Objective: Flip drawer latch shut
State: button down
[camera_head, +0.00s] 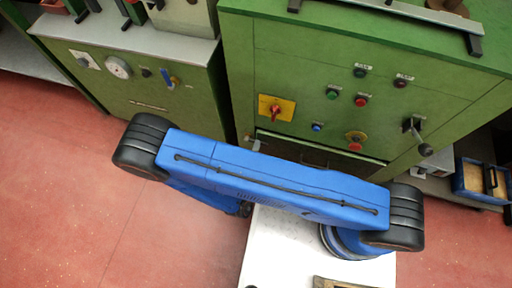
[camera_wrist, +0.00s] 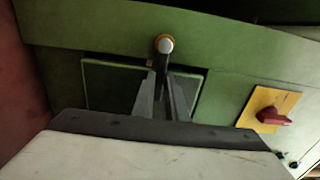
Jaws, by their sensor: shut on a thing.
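In the wrist view, the two grey fingers of my gripper (camera_wrist: 161,84) come together on a narrow dark piece, which appears to be the stem of the latch (camera_wrist: 164,46). The latch has a round pale end with an orange ring, just beyond the fingertips.
A yellow plate with a red switch (camera_wrist: 268,108) is right of the panel in the wrist view; it also shows in the head view (camera_head: 277,108). The green cabinet (camera_head: 315,72) carries several buttons and a lever (camera_head: 418,135). A blue crate (camera_head: 481,181) stands right. Red floor lies open left.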

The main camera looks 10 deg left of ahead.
jog(key=shift+f, duration=0.1)
dwell(0.3)
jog(key=c, duration=1.8)
grip_release()
jog(key=shift+o, duration=0.2)
jog(key=s+a, duration=0.1)
jog(key=s, duration=1.6)
jog(key=shift+s+a, duration=0.2)
